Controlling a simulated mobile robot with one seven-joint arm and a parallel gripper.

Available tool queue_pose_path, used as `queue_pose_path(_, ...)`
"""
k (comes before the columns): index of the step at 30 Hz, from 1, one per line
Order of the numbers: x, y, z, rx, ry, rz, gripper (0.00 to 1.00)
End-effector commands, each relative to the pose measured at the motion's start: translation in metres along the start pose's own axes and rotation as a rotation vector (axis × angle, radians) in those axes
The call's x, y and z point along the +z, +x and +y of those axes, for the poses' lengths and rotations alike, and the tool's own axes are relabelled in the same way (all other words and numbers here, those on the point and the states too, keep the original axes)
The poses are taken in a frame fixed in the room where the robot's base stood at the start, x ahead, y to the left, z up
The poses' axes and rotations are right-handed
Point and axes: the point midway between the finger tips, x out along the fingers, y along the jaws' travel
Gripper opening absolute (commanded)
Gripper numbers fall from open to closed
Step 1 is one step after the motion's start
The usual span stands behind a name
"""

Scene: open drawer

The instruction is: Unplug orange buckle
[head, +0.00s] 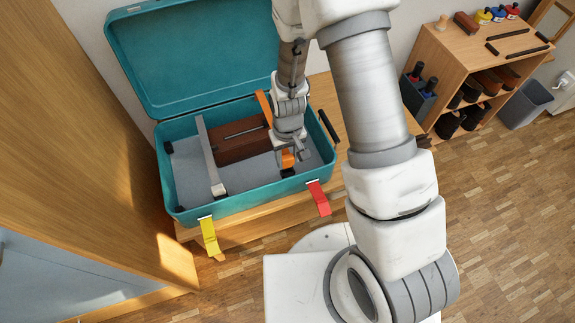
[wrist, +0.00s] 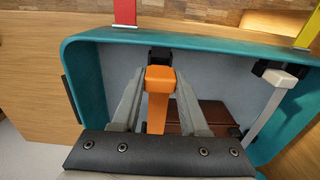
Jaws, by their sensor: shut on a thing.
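An open teal suitcase (head: 240,203) stands on a wooden bench. The orange buckle (head: 288,160) is inside its front right part, at the end of an orange strap (head: 263,104). My gripper (head: 289,151) reaches down into the case and is shut on the orange buckle. In the wrist view the orange buckle (wrist: 160,78) sits between the two grey fingers. A black socket (wrist: 160,54) on the case's front wall is right at the buckle's end; I cannot tell whether they are joined.
A pale strap with a light buckle (head: 218,190) lies at the left in the case, near a brown box (head: 236,147). Yellow (head: 209,236) and red (head: 318,198) latches hang at the front edge. A wooden shelf (head: 455,70) stands at the right.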

Motion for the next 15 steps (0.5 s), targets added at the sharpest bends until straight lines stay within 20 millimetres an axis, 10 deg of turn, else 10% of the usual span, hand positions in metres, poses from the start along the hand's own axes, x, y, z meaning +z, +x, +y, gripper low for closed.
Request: queue_pose_path(15, 0.000, -0.020, 0.000, 0.000, 0.000, 0.001, 0.00)
